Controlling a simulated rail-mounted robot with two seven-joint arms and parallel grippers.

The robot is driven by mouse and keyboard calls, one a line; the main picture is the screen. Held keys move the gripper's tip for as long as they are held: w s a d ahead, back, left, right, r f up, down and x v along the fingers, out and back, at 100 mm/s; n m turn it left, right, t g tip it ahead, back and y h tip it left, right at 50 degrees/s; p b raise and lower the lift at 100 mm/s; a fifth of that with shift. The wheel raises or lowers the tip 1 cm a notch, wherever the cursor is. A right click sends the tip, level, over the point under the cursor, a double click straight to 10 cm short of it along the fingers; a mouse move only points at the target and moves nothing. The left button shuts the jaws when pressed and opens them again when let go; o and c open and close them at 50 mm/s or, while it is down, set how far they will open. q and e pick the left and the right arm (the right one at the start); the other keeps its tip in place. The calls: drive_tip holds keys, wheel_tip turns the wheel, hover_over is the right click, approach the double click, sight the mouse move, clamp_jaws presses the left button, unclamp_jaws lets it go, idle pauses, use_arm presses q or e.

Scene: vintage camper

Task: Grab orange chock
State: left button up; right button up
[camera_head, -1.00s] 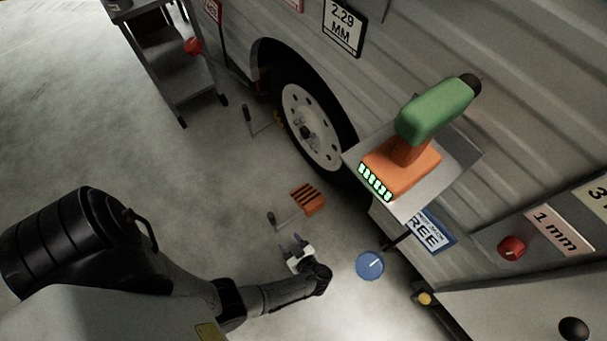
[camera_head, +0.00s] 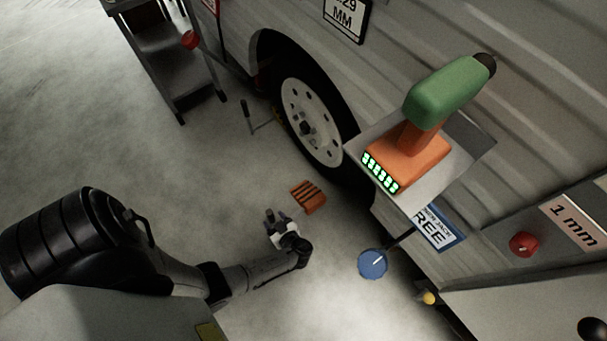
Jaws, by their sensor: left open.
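The orange chock (camera_head: 308,197) with dark stripes lies on the concrete floor, in front of the camper's white wheel. My left gripper (camera_head: 275,215) is open and empty. In the picture it is just to the lower left of the chock, with a small gap between them. My right gripper is not in view.
The camper's wheel (camera_head: 312,122) and ribbed side fill the right. An orange and green tool (camera_head: 426,125) stands on a metal shelf. A blue round disc (camera_head: 372,263) is right of my gripper. A grey metal stand (camera_head: 172,62) is at upper left. The floor at left is clear.

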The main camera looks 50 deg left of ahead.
sight(272, 218)
use_arm(q)
drive_tip(key=x, duration=0.3)
drive_tip(key=shift+a+r+b, duration=0.1)
drive_tip(key=shift+a+b, duration=0.05)
drive_tip(key=shift+b, duration=0.25)
drive_tip(key=shift+c, duration=1.4)
clamp_jaws()
drive_tip(key=shift+w+r, duration=0.1)
